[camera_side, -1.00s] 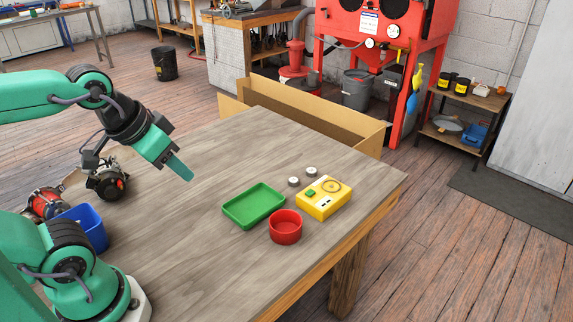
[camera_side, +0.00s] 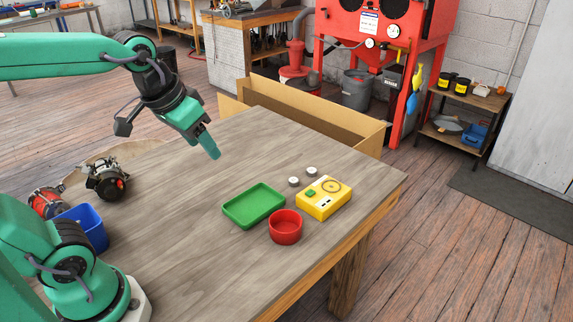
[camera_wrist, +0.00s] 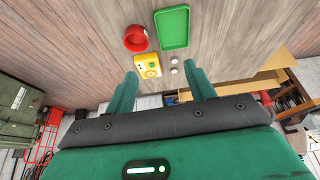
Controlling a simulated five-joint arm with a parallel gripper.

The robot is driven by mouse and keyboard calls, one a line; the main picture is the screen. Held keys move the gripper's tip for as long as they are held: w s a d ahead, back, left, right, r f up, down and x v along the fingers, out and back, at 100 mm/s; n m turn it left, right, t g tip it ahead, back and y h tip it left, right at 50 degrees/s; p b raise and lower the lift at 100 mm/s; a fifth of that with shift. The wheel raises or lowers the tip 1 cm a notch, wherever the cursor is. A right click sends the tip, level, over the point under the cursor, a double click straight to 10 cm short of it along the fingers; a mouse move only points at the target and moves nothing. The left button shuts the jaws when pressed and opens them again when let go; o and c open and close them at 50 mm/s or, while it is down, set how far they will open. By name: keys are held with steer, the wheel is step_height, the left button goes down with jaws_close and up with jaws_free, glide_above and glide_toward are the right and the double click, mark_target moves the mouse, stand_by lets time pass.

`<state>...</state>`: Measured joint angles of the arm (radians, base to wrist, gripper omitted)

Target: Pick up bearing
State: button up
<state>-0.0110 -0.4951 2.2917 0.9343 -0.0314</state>
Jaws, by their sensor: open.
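Two small pale round pieces that look like bearings stand on the wooden table: one bearing (camera_side: 294,181) nearer the green tray, the other bearing (camera_side: 312,171) a little behind it. They also show in the wrist view as small round spots, one bearing (camera_wrist: 174,61) and the other bearing (camera_wrist: 174,71) side by side. My gripper (camera_side: 213,150) is above the table, left of and higher than the bearings. In the wrist view my gripper (camera_wrist: 163,84) has its two green fingers spread, with nothing between them.
A green tray (camera_side: 254,206), a red bowl (camera_side: 285,227) and a yellow box device (camera_side: 324,198) stand close to the bearings. A blue bin (camera_side: 88,228) and metal alternator parts (camera_side: 107,180) are at the table's left. A cardboard box (camera_side: 310,125) lies beyond the far edge. The table's middle is clear.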

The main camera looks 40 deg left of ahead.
steer(key=w+g, duration=0.1)
steer(key=w, duration=0.8)
steer(key=n+g, duration=0.3)
steer(key=g, duration=0.1)
glide_above(294, 180)
steer(key=f, duration=1.8)
steer(key=shift+s+d+f, duration=0.1)
steer(key=shift+s+f, duration=0.15)
steer(key=shift+w+f, duration=0.2)
steer(key=shift+f, duration=3.95)
steer(key=c, duration=1)
steer(key=shift+c, duration=0.3)
